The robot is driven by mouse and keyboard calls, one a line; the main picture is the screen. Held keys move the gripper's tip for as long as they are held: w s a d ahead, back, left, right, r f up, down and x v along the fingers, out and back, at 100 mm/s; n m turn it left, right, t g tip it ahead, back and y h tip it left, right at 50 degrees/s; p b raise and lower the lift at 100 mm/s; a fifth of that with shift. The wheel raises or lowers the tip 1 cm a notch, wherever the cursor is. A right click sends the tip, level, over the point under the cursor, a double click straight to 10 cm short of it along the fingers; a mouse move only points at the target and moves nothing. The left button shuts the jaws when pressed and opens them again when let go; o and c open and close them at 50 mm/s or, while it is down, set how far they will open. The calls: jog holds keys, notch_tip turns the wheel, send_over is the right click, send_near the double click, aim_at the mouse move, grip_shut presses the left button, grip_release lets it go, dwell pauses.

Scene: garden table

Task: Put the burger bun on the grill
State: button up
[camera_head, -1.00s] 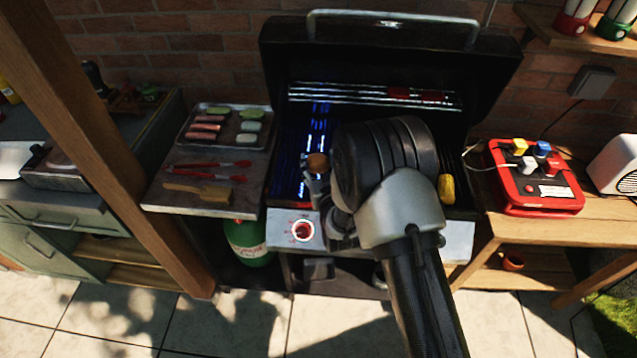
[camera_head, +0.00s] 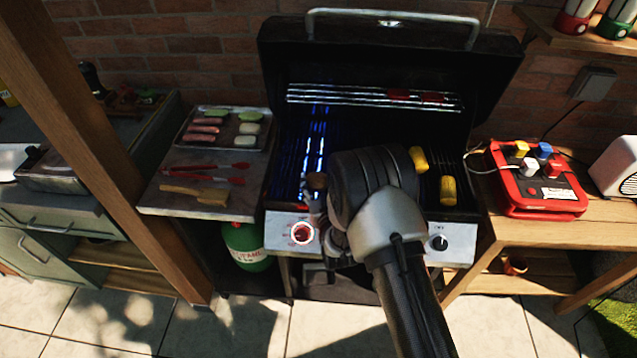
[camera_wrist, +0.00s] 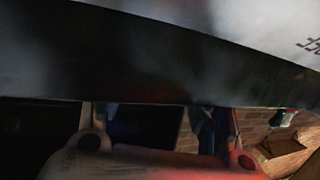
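The bun cannot be made out there.
Two yellow corn pieces (camera_head: 448,190) lie on the grill's right side. The left side shelf holds a food tray (camera_head: 186,143), red tongs (camera_head: 215,179) and a brush (camera_head: 195,191). A red box (camera_head: 512,197) stands on the right table. A wooden post (camera_head: 110,150) rises at left.

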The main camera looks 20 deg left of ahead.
jog(key=o, duration=0.4)
jog(key=shift+r+p, duration=0.2)
jog(key=shift+p, duration=0.1)
jog(key=p+v, duration=0.1)
jog(key=v, duration=1.1)
jog(key=shift+p, duration=0.4)
